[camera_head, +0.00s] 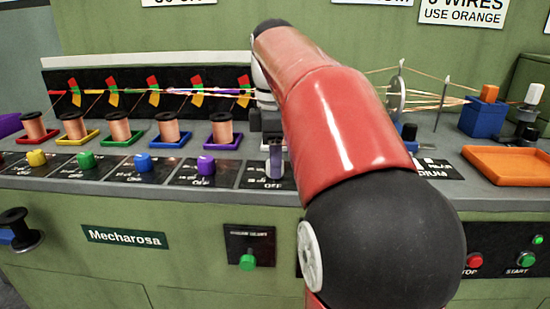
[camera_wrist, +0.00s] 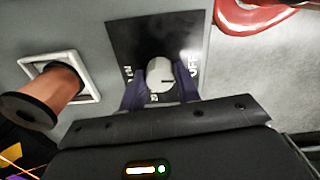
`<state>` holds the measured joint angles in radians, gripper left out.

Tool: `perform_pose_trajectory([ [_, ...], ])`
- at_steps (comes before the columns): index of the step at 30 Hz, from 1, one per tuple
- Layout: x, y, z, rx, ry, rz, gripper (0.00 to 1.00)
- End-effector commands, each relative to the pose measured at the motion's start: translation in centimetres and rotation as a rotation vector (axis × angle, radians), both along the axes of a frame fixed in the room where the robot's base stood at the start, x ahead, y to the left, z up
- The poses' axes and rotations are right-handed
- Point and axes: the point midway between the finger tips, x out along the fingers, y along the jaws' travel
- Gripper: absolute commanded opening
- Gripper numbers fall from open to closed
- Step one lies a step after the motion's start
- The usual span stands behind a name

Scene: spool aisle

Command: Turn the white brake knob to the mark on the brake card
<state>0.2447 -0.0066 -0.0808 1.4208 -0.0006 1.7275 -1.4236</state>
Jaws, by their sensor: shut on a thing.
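The white brake knob (camera_wrist: 160,72) shows in the wrist view on a black plate (camera_wrist: 145,35) with white lettering. "OFF" is on the plate's right side, and a dark line on the knob's face points roughly right. My gripper (camera_wrist: 160,84) has its two dark fingers on either side of the knob and is shut on it. In the head view my gripper (camera_head: 275,160) is down at the panel, at the right end of the knob row, and hides the knob. I cannot tell which sign is the brake card; the wall signs (camera_head: 463,12) are partly cut off.
Coloured knobs, such as the purple knob (camera_head: 206,165), line the panel to the left. Copper spools (camera_head: 222,128) stand behind them in coloured trays. A spool (camera_wrist: 50,92) in a white-rimmed tray (camera_wrist: 92,85) is close beside my gripper. An orange tray (camera_head: 508,165) lies right.

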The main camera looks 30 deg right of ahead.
Motion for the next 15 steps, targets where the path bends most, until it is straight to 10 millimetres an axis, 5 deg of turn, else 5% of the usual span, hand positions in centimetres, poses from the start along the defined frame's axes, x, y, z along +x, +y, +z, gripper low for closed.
perform_pose_trajectory([
  [15,-0.02,0.03,0.04,-0.001,-0.001,-0.432,0.09],
])
